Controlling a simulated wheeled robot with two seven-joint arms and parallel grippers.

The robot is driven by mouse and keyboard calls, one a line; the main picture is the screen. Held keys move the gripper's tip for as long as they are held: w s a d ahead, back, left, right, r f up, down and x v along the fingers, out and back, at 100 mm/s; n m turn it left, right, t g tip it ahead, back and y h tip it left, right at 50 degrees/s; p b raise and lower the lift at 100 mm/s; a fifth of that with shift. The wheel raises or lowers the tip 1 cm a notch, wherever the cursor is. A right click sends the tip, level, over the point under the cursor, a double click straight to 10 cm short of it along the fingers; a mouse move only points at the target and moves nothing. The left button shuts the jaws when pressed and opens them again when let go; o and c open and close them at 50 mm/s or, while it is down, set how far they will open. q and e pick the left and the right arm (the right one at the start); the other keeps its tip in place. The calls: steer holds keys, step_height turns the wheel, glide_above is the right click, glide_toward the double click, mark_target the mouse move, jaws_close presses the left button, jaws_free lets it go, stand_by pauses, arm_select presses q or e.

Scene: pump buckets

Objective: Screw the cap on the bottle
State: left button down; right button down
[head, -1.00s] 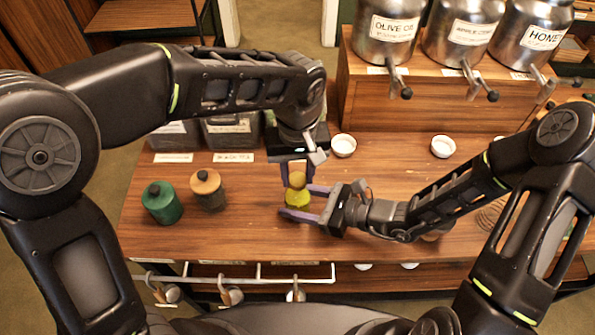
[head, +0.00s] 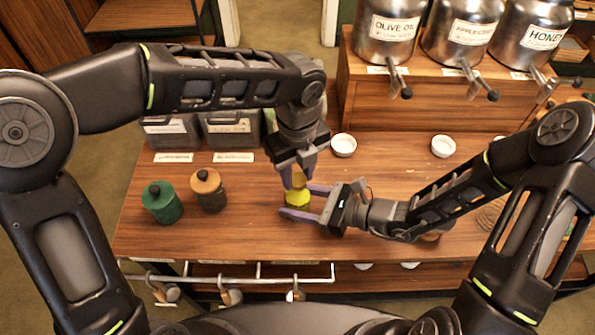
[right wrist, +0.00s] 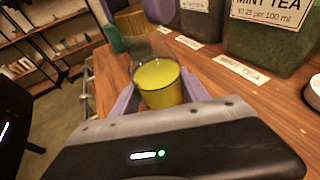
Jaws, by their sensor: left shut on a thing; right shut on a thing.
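The bottle (head: 297,200), a small clear jar with yellow-green contents, is upright at the middle of the table. My right gripper (head: 303,203) is shut on its sides from the right. My left gripper (head: 298,179) points down above the bottle and is shut on the yellow-brown cap (head: 299,178). The left fingers partly hide the cap in the head view.
A green jar (head: 162,203) and a brown-lidded jar (head: 209,190) stand to the left. Dark bins (head: 229,130) stand behind. Small white bowls (head: 343,145) and a wooden stand (head: 440,92) with metal dispensers are at the back right. The table front left is clear.

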arm_select(q)
steer(key=m, duration=0.5)
steer(key=shift+m, duration=0.3)
steer(key=m, duration=0.6)
steer(key=c, duration=0.9)
jaws_free()
step_height(320, 180, up, 12)
arm_select(e)
steer(key=shift+c, duration=2.4)
jaws_free()
steer(key=shift+d, duration=0.1)
